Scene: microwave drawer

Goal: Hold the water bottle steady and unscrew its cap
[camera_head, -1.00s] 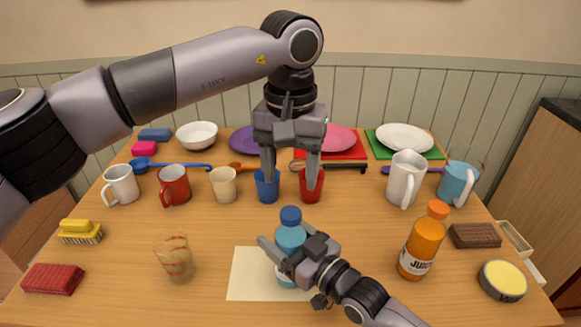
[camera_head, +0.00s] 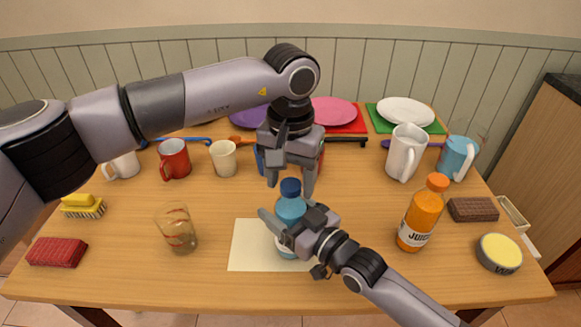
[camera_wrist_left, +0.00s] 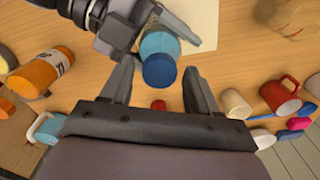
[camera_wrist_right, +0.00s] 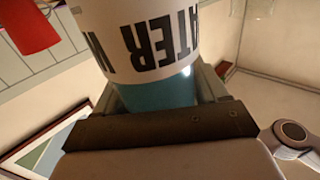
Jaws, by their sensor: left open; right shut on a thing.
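The water bottle (camera_head: 291,208) stands upright on a pale sheet (camera_head: 248,246) in the middle of the table. It is light blue with a dark blue cap (camera_head: 290,187). My right gripper (camera_head: 281,233) is shut on the bottle's body; in the right wrist view the white label with the lettering "WATER" (camera_wrist_right: 150,40) shows above the jaws. My left gripper (camera_head: 291,188) points down just above the bottle, open, with its fingertips at about cap height. In the left wrist view the cap (camera_wrist_left: 159,71) lies between the open fingers, apart from both.
An orange juice bottle (camera_head: 421,212) stands right of my right arm. A patterned glass (camera_head: 177,229) is to the left. Red (camera_head: 174,160) and cream (camera_head: 223,158) mugs, a white pitcher (camera_head: 405,153) and plates stand farther back.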

